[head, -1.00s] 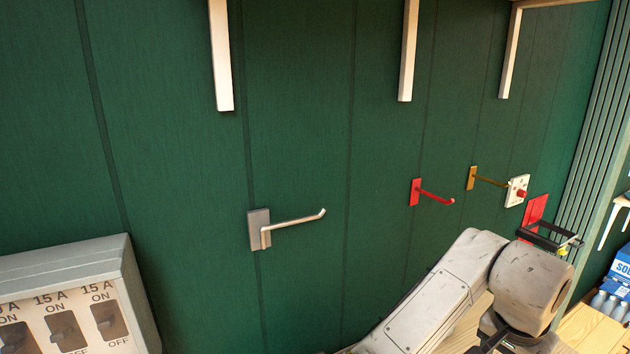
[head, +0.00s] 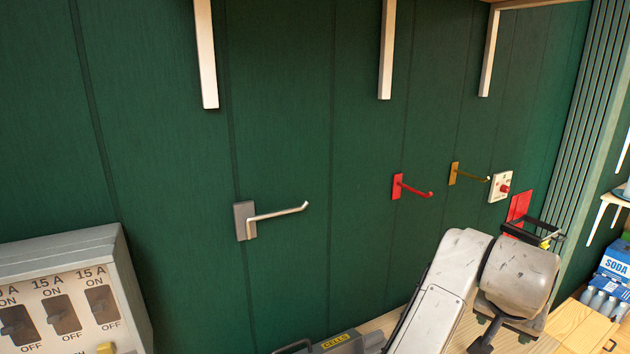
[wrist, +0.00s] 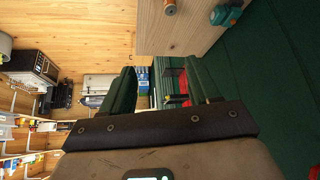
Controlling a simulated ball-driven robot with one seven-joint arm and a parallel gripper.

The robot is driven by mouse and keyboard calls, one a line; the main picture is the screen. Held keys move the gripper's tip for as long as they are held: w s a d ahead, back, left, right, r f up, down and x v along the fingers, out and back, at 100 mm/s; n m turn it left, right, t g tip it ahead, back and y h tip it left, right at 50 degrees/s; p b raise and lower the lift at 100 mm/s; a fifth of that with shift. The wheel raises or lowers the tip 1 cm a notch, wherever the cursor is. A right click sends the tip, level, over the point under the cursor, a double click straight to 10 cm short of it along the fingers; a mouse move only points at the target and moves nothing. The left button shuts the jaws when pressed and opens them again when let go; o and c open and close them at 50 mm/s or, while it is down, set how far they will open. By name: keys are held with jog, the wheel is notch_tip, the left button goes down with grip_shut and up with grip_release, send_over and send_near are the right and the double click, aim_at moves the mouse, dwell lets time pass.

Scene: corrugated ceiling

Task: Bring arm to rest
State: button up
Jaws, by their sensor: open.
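My arm (head: 440,290) is at the lower right of the head view, bent, in front of the green wall. My gripper shows in the wrist view (wrist: 163,84), with its two dark fingers apart and nothing seen between them but the room behind.
On the green wall are a steel hook (head: 275,214), a red hook (head: 412,188), a brass hook (head: 468,174) and a white switch plate (head: 500,187). A grey switch box (head: 122,262) is at left. A case marked CELLS (head: 340,343) lies low.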

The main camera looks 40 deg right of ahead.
jog(key=w+a+f+n+t, duration=0.4)
jog(key=w+a+n+t, duration=0.15)
jog(key=w+n, duration=0.5)
jog(key=s+a+f+n+g+y, duration=0.1)
jog(key=s+a+f+n+y, duration=0.15)
jog(key=a+f, duration=0.7)
jog(key=s+a+f+n+y, duration=0.1)
jog(key=a+f+n+y, duration=0.4)
jog(key=a, duration=0.8)
jog(key=s+f+m+g+b, duration=0.1)
jog(key=s+f+g+b, duration=0.1)
jog(key=s+f+b, duration=0.3)
jog(key=s+d+f+g+h+b, duration=0.1)
jog(key=s+f+b, duration=0.4)
jog(key=f, duration=0.6)
jog(key=shift+s+d+f+m+g, duration=0.25)
jog(key=shift+f+m+g, duration=0.15)
jog(key=shift+g, duration=0.15)
